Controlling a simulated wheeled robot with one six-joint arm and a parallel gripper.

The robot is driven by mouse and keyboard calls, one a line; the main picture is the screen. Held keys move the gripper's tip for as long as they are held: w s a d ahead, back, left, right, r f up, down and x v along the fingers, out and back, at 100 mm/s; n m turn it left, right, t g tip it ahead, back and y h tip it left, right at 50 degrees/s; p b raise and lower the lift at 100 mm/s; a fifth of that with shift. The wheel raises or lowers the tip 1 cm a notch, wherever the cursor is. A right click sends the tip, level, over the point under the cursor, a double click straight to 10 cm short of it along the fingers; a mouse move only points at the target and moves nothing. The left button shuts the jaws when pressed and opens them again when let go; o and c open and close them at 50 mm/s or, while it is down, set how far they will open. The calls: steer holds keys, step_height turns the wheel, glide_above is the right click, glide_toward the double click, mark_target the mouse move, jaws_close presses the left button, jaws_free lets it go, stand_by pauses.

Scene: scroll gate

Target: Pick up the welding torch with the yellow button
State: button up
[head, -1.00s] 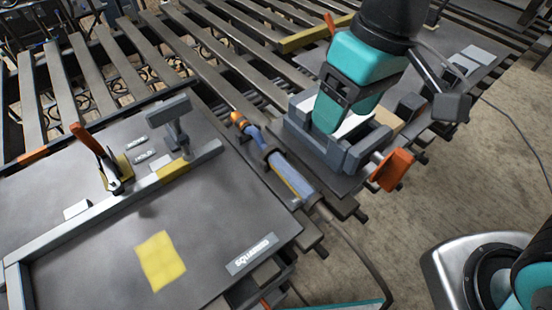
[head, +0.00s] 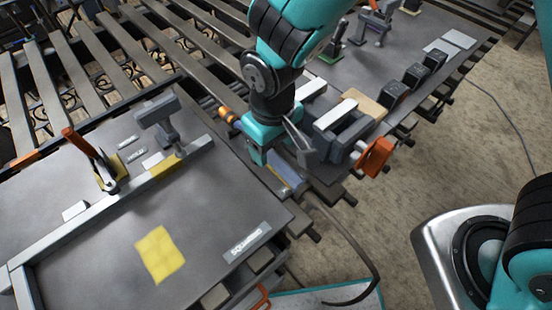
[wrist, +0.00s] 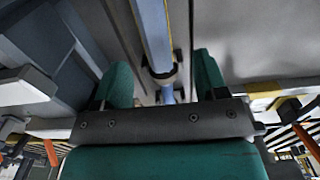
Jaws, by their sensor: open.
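The welding torch (head: 288,174) has a blue body, an orange tip and a thin yellow strip along its side. In the head view it lies beside the grey table's edge, and my arm hides its middle. My gripper (head: 264,150) is over it, pointing down. In the wrist view the torch (wrist: 155,38) runs between the two teal fingers of my gripper (wrist: 163,80), with a dark collar near finger level. The fingers are open, with gaps visible on both sides of the torch. I cannot tell the exact height gap.
A grey clamp block with an orange handle (head: 375,157) stands close to the right of the torch. The grey table (head: 100,245) with a yellow square is at left. A dark cable (head: 350,235) trails from the torch's near end. Slatted racks lie behind.

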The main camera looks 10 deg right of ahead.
mark_target(276, 159)
steer(key=f, duration=0.2)
steer(key=f+p, duration=0.1)
steer(key=f, duration=0.2)
steer(key=shift+d+f, duration=0.2)
steer(key=shift+f, duration=0.1)
steer(key=shift+c, duration=0.5)
steer(key=shift+r, duration=0.1)
steer(key=c, duration=1)
